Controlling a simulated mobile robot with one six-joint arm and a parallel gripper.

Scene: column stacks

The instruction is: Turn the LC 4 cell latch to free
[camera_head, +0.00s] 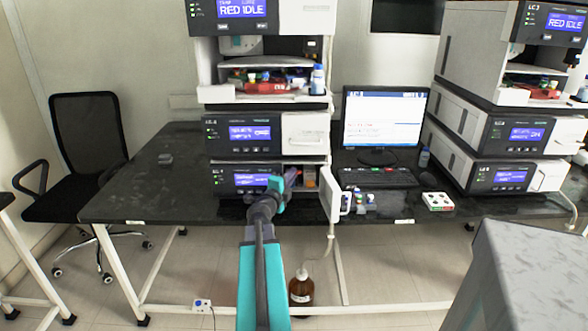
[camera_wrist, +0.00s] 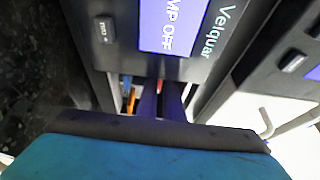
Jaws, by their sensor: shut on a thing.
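The LC 4 stack stands at the middle of the bench. Its lowest module (camera_head: 231,192) has a lit blue display and a white door (camera_head: 336,196) swung open at the right of its front bay. My gripper (camera_head: 290,179) reaches from below into this open bay. In the wrist view, its two dark blue fingers (camera_wrist: 160,103) point into the bay below the display (camera_wrist: 172,25) and are shut on a part inside, at the place of the cell latch. The latch itself is hidden by the fingers, and its angle cannot be told. Orange and blue bits show beside the fingers.
A monitor (camera_head: 385,118), keyboard (camera_head: 378,178) and small vials (camera_head: 365,199) are right of the open door. A white rack (camera_head: 437,201) lies farther right, before another stack (camera_head: 508,143). The bench (camera_head: 140,183) left of the stack is mostly clear. A brown bottle (camera_head: 301,288) stands on the floor.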

